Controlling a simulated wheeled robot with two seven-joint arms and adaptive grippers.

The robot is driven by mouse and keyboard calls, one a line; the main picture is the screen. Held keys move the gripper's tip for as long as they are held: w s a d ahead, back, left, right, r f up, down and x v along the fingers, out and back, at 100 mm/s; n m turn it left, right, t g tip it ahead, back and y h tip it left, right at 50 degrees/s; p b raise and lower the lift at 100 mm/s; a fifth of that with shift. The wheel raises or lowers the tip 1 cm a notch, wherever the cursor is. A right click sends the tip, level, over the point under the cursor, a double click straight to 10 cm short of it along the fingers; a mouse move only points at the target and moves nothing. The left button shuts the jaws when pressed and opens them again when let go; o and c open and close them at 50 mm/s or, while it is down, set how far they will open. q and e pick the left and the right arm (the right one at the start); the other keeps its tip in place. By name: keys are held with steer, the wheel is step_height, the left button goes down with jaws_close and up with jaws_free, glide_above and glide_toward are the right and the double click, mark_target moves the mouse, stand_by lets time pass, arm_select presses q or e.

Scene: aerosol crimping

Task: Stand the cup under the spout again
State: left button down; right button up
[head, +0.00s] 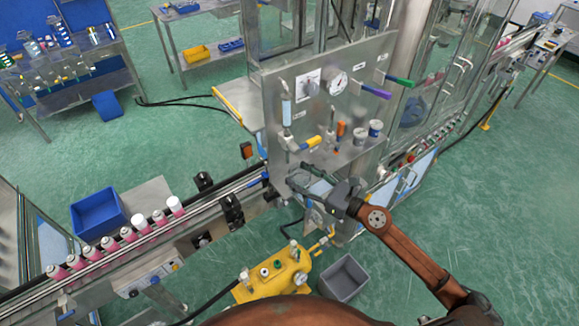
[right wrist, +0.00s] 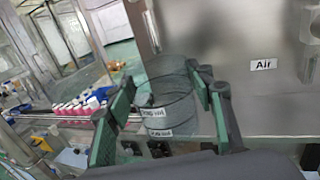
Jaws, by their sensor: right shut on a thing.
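In the right wrist view a see-through, dark-tinted cup (right wrist: 170,108) with small white labels stands between the green-padded fingers of my right gripper (right wrist: 165,115), which is shut on it. In the head view my right gripper (head: 306,178) is low in front of the steel panel (head: 330,105), near the yellow-handled valve (head: 310,143). The cup is hard to make out in the head view. The spout's mouth is not clear there, so I cannot tell whether the cup is under it. My left gripper is not in view.
A conveyor (head: 215,198) with several pink cans runs to the left. A yellow unit (head: 272,275) and a grey bin (head: 343,277) are below. An "Air" label (right wrist: 263,65) is on the panel.

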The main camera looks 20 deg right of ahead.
mark_target(291, 172)
steer(key=x, duration=0.1)
steer(key=p+x, duration=0.1)
steer(key=x, duration=0.1)
steer(key=p+x, duration=0.1)
steer(key=shift+w+a+f, duration=0.1)
steer(key=shift+w+f, duration=0.05)
steer(key=shift+f, duration=0.2)
steer(key=shift+f, duration=0.1)
steer(key=shift+f+b, duration=0.15)
steer(key=shift+b, duration=0.15)
steer(key=o, duration=1.3)
steer(key=shift+r, duration=0.2)
